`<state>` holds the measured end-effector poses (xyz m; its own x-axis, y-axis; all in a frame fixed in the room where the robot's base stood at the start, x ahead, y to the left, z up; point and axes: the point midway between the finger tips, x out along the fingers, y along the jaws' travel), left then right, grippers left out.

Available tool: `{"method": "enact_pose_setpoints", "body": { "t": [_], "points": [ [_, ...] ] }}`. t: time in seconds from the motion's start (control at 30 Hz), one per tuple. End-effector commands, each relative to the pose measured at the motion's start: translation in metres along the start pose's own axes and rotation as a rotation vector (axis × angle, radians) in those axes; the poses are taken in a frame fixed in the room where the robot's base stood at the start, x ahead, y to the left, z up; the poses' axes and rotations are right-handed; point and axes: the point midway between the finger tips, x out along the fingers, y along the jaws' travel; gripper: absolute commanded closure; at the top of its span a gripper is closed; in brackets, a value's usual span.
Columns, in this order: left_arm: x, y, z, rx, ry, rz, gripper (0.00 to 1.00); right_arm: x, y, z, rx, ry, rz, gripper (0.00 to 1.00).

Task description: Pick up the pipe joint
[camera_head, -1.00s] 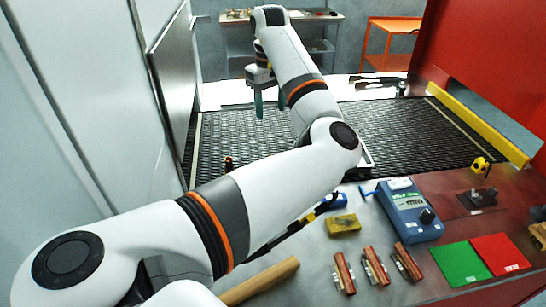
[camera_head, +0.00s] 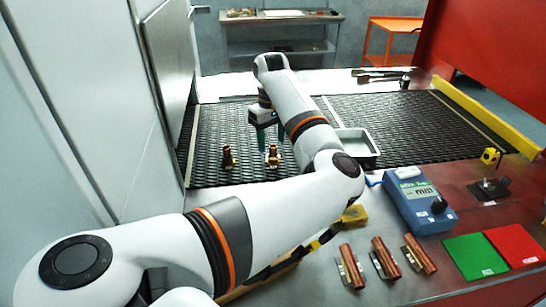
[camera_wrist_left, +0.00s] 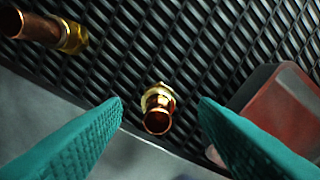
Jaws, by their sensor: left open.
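Two copper-and-brass pipe joints stand on the black mesh belt (camera_head: 215,125). One pipe joint (camera_head: 273,156) is below my left gripper (camera_head: 268,138) in the head view. The other pipe joint (camera_head: 228,157) stands to its left. In the left wrist view, one pipe joint (camera_wrist_left: 158,108) lies between the two teal fingers, with its copper end towards the camera; the fingers do not touch it. The other pipe joint (camera_wrist_left: 45,30) is at the upper left. My left gripper is open and empty. My right gripper is not in view.
A grey tray (camera_head: 371,155) sits on the belt to the right of the gripper. A blue meter (camera_head: 418,200), a yellow block (camera_head: 353,215), several copper pieces (camera_head: 385,258) and green and red mats (camera_head: 476,256) are on the front table. A metal wall panel stands left.

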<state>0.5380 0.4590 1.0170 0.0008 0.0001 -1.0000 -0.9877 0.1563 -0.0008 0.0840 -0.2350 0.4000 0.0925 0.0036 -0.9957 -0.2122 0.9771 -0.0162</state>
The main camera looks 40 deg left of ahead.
Motion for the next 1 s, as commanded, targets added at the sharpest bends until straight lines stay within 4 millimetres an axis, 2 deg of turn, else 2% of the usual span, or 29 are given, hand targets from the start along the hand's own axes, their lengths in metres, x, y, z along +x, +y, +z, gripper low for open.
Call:
{"method": "enact_pose_setpoints", "body": {
  "t": [0.13, 0.3, 0.57, 0.9, 1.0],
  "points": [
    [0.021, 0.002, -0.009, 0.001, 0.003, 0.002, 0.46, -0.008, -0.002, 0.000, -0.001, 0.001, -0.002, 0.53],
    [0.041, 0.002, -0.007, -0.001, 0.002, 0.001, 0.46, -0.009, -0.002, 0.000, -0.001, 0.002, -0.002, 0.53],
    [0.044, 0.002, -0.007, -0.001, 0.000, 0.000, 0.46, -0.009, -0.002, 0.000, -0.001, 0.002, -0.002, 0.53],
    [0.044, 0.002, -0.007, 0.000, 0.000, 0.000, 1.00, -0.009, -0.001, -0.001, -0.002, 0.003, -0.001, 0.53],
    [0.043, 0.002, -0.007, -0.001, 0.000, 0.000, 1.00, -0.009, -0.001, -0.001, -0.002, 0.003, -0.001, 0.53]
  ]
}}
